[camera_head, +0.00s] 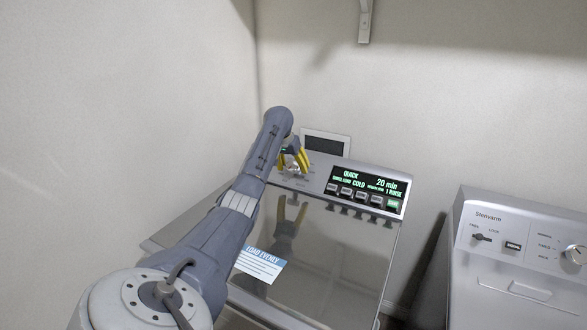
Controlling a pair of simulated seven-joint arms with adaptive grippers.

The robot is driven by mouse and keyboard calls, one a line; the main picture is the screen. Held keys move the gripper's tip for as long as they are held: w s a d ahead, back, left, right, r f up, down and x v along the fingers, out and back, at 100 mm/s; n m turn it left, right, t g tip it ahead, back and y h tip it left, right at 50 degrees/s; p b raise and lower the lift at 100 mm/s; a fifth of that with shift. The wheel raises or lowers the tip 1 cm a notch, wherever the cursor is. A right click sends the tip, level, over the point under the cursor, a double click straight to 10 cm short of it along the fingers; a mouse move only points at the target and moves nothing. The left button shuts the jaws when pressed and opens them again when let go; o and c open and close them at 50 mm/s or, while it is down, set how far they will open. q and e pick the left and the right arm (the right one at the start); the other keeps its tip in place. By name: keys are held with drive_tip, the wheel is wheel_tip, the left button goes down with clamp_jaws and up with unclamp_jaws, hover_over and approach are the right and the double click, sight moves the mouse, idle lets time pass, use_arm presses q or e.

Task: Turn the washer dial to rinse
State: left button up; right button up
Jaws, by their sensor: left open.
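The top-load washer (330,255) stands ahead with its glossy lid closed. Its rear control panel has a lit display (366,188) that reads "QUICK", "COLD", "20 min" and "1 RINSE". The washer dial (293,169) is on the panel, left of the display, and is partly covered by my gripper. My left gripper (296,164) has yellow fingers and is open at the dial, with its fingers around or just in front of it. I cannot tell whether they touch it. The dial's pointer is too small to read. My right gripper is not in view.
A second white appliance (520,260) with its own knobs stands at the right, apart from the washer by a narrow gap. A wall bracket (365,20) hangs above. A framed panel (326,143) is behind the controls. Walls close off the left and back.

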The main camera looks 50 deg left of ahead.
use_arm(q)
drive_tip(key=shift+w+f, duration=0.1)
drive_tip(key=shift+f, duration=0.15)
drive_tip(key=c, duration=1.3)
drive_tip(key=shift+c, duration=0.2)
drive_tip(key=m+y, duration=0.1)
drive_tip(key=m, duration=0.2)
drive_tip(key=shift+a+m, duration=0.1)
drive_tip(key=shift+m, duration=0.2)
drive_tip(key=shift+m+y, duration=0.6)
drive_tip(key=shift+m, duration=1.1)
